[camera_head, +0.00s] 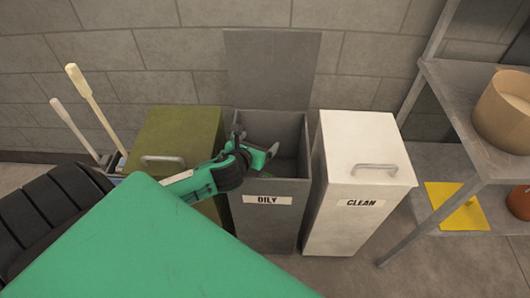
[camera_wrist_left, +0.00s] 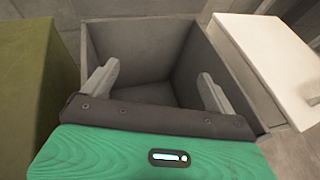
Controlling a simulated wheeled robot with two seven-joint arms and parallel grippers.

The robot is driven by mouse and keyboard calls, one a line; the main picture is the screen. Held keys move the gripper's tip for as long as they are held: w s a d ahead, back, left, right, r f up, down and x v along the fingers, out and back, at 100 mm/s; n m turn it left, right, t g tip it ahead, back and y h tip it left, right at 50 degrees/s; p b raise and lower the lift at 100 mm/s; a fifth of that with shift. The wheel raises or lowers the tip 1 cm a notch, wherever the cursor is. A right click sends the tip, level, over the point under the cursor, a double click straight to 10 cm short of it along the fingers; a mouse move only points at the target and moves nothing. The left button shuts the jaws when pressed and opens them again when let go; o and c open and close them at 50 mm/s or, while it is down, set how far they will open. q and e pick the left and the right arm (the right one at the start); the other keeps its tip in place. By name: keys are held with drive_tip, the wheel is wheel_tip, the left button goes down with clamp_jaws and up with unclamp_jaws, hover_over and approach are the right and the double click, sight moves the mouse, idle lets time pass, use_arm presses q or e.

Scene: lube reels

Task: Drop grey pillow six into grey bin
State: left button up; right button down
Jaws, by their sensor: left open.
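The grey bin (camera_head: 268,219), labelled OILY, stands with its lid raised against the wall in the head view. My left gripper (camera_head: 257,152) is over the bin's opening, with its fingers apart and nothing between them. In the left wrist view the two fingertips (camera_wrist_left: 158,83) are spread above the bin's interior, and the bin's wall (camera_wrist_left: 140,45) shows behind them. No grey pillow can be made out in either view; the lower part of the bin's inside is hidden by the gripper. My right gripper is not in view.
An olive bin (camera_head: 178,130) with a closed lid stands left of the grey bin. A white bin (camera_head: 362,150) labelled CLEAN stands right, also closed. A metal shelf (camera_head: 455,100) holds a tan tub (camera_head: 505,112). A yellow sheet (camera_head: 456,206) lies below.

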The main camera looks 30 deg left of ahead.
use_arm(q)
drive_tip(key=v, duration=0.5)
drive_tip(key=shift+s+r, duration=0.1)
drive_tip(key=shift+s, duration=0.2)
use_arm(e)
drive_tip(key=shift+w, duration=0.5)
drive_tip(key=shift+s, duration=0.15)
